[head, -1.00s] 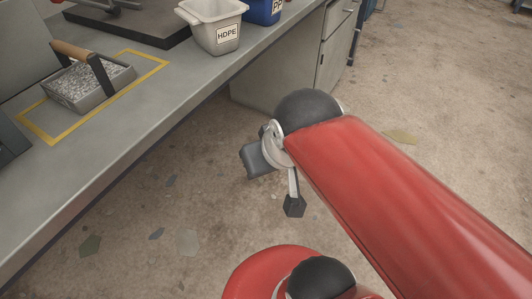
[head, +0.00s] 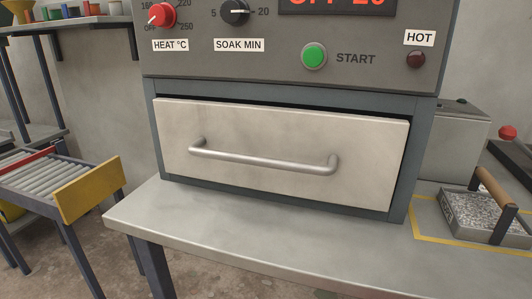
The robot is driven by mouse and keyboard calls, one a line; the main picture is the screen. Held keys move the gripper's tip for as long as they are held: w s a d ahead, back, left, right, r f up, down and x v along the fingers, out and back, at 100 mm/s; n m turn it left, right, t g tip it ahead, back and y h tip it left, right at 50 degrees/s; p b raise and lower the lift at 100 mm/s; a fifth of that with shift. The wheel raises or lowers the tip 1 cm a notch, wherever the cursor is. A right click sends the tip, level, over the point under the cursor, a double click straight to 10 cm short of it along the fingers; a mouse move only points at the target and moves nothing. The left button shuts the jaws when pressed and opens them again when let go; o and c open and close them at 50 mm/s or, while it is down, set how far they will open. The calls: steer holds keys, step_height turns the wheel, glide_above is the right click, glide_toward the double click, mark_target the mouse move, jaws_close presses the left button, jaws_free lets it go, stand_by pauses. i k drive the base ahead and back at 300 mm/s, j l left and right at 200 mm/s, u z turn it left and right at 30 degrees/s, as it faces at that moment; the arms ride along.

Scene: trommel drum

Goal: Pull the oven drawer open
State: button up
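The oven (head: 430,110) stands on a grey bench in the head view. Its drawer (head: 290,130) is a pale front panel below the controls, with a dark gap along its top edge. The panel looks close to flush with the frame; I cannot tell whether it stands out slightly. A horizontal metal bar handle (head: 262,159) runs across the drawer front, with nothing touching it. My gripper is not in this view.
The bench top (head: 230,225) in front of the oven is clear. A tray of grey granules (head: 475,217) with a wooden handle sits at the right inside yellow marking. A roller conveyor (head: 45,178) with a yellow end plate stands at the left. Control knobs and a green START button (head: 314,55) are above the drawer.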

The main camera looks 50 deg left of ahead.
mark_target(341, 156)
steer(key=u, duration=1.95)
steer(key=k+j, duration=0.05)
